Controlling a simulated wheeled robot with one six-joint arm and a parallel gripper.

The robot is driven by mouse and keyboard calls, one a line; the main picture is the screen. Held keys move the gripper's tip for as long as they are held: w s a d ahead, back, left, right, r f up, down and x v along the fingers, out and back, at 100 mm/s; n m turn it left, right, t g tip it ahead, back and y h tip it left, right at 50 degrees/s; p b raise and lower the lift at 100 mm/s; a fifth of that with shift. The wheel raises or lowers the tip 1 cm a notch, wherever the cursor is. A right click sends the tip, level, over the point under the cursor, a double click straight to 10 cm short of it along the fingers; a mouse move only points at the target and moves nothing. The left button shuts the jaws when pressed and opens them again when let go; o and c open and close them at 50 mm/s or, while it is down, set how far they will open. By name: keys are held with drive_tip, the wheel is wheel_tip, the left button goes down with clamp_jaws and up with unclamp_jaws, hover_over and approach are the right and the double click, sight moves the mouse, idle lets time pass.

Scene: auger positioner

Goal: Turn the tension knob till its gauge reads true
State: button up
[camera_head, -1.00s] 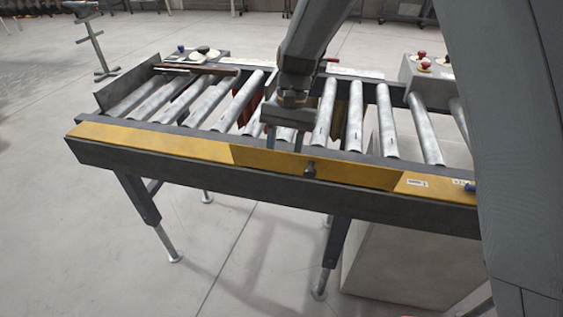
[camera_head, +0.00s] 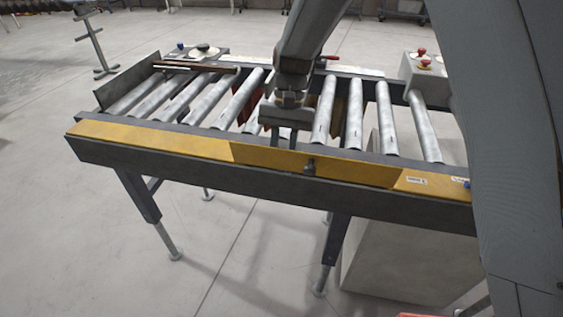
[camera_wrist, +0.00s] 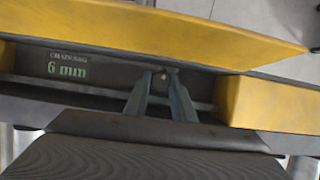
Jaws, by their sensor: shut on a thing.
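My gripper (camera_head: 284,142) points down behind the yellow front rail of the roller conveyor. In the wrist view its two fingers (camera_wrist: 162,88) are shut on a small knob (camera_wrist: 165,73), mostly hidden, with a pale spot showing between the fingertips. The knob sits in a dark recess between yellow cover parts. To its left is the gauge (camera_wrist: 68,66), with pale green text that looks like "CHAIN SAG 6 mm". No target value is legible. The head view does not show the knob or gauge.
Rollers (camera_head: 322,112) lie on both sides of my gripper. The yellow cover (camera_wrist: 175,30) lies just beyond the fingertips, and another yellow piece (camera_wrist: 275,103) is to the right. A grey box with red buttons (camera_head: 424,64) stands back right.

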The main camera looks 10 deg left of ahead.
drive_tip(key=n, duration=0.2)
drive_tip(key=n+h, duration=0.1)
drive_tip(key=n, duration=0.1)
drive_tip(key=n+h, duration=0.1)
drive_tip(key=n, duration=0.1)
drive_tip(key=shift+a+r+t, duration=0.1)
drive_tip(key=shift+a+t, duration=0.2)
drive_tip(key=shift+w+n+h, duration=0.1)
drive_tip(key=shift+n+h, duration=0.2)
drive_tip(key=o, duration=1)
drive_tip(key=shift+d, duration=0.1)
drive_tip(key=shift+s, duration=0.2)
